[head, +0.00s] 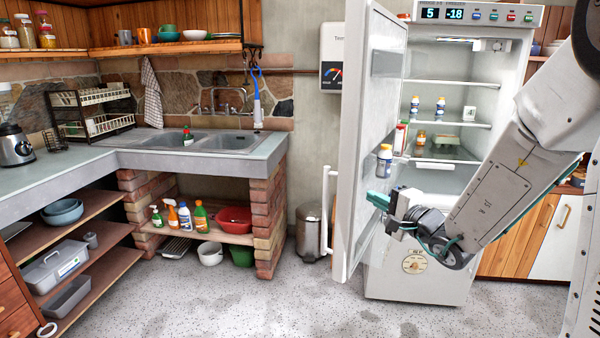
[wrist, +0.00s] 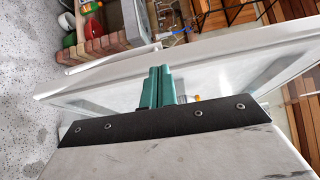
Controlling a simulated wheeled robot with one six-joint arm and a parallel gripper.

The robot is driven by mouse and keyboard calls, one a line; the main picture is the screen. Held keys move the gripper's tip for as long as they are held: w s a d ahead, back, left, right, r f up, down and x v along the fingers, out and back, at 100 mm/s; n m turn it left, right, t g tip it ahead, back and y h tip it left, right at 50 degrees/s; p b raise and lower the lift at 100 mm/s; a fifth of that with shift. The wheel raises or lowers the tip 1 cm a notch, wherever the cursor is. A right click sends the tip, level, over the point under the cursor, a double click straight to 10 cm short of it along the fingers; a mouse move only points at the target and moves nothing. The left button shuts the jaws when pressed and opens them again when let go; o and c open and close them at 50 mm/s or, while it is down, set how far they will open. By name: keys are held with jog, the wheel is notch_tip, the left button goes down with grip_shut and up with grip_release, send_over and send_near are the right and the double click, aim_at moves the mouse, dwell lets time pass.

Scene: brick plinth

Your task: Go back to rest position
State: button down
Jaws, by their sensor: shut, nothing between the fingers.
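My gripper (head: 378,200) is shut and empty, its teal fingers close to the inner side of the open fridge door (head: 365,110) in the head view. The closed fingers (wrist: 157,88) also show in the wrist view, in front of the door (wrist: 210,50). I cannot tell whether they touch the door. My arm reaches in from the right, bent low in front of the fridge (head: 420,270). The fridge stands open, with several bottles and jars on its shelves.
The fridge door swings out to the left of my gripper. A bin (head: 309,232) stands behind the door. A brick counter with a sink (head: 230,141) is at the left. A wooden cabinet (head: 520,235) is behind my arm at right. The speckled floor (head: 230,305) in front is clear.

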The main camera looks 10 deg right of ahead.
jog(key=s+a+f+n+g+y, duration=0.15)
jog(key=s+a+n+g, duration=0.25)
jog(key=s+a+g, duration=0.4)
jog(key=s+a+n+g+y, duration=0.35)
jog(key=s+g, duration=0.25)
jog(key=s, duration=0.4)
jog(key=s+d+r+n+h, duration=0.1)
jog(key=s+d+n+h, duration=0.2)
jog(key=s+d+h, duration=0.2)
jog(key=s+d+r+n+g+h, duration=0.1)
jog(key=s+d+r+n+h, duration=0.1)
jog(key=s+h, duration=0.5)
jog(key=shift+s+d+r+n, duration=0.25)
jog(key=shift+s+d+n, duration=0.3)
jog(key=shift+s+d, duration=1.35)
jog(key=shift+s+a, duration=0.55)
